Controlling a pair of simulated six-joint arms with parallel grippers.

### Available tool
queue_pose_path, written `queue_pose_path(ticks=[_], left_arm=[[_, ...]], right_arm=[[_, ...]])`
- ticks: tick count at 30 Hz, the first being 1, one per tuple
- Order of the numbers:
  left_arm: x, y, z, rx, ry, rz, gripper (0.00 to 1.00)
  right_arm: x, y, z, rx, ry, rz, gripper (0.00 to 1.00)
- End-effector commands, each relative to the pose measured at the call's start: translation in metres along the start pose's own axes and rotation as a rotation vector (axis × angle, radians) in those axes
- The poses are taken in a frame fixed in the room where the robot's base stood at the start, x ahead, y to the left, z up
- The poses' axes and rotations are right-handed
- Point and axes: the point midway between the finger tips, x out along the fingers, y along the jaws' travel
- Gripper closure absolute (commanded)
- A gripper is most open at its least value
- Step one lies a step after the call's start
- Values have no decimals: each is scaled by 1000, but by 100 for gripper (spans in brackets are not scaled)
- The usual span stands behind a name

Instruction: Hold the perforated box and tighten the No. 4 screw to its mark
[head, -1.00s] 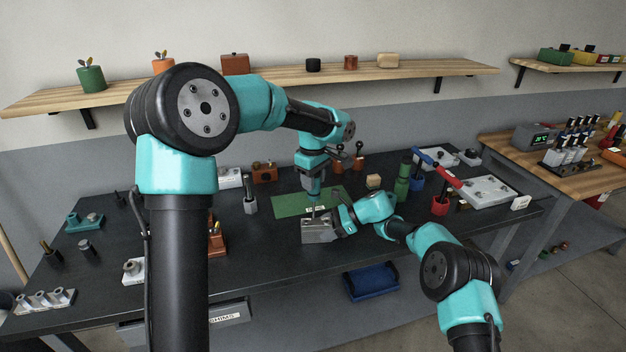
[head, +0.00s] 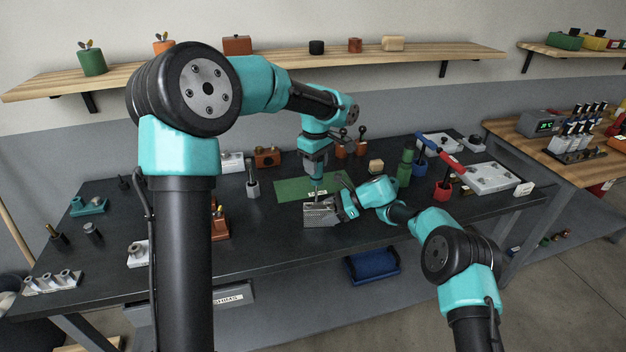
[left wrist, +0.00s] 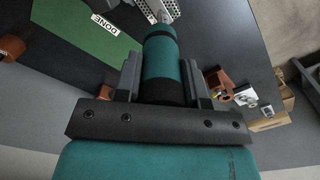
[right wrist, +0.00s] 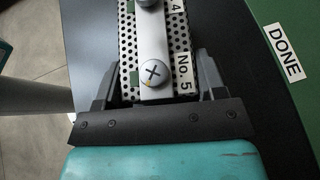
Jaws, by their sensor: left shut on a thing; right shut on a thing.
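The perforated box (head: 318,215) is grey metal, at the near edge of the green mat. My right gripper (head: 345,205) is shut on it from the right. In the right wrist view the perforated box (right wrist: 182,38) lies between the fingers (right wrist: 156,85), with a cross-head screw (right wrist: 154,73) beside a "No. 5" label. A second screw (right wrist: 146,3) is cut off at the top edge, near a label ending in 4. My left gripper (head: 315,170) is shut on a teal-handled screwdriver (left wrist: 160,58), pointing down at the box. Which screw its tip meets cannot be told.
The green mat (head: 290,188) has a "DONE" label (right wrist: 285,53). A red holder (head: 442,190) and a green cylinder (head: 404,170) stand right of the mat. The dark bench front (head: 300,255) is mostly clear.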

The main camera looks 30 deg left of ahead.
Motion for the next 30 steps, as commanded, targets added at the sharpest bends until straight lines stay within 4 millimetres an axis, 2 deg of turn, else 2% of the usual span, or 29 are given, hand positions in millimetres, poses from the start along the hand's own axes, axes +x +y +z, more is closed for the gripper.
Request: queue_pose_path(ticks=[8,19,30], left_arm=[[0,-2,-4,37,0,0,100],[0,-9,-20,220,0,0,100],[0,-9,-22,244,0,0,100]], right_arm=[[0,0,0,0,0,0,68],[0,0,0,0,0,0,68],[0,0,0,0,0,0,68]])
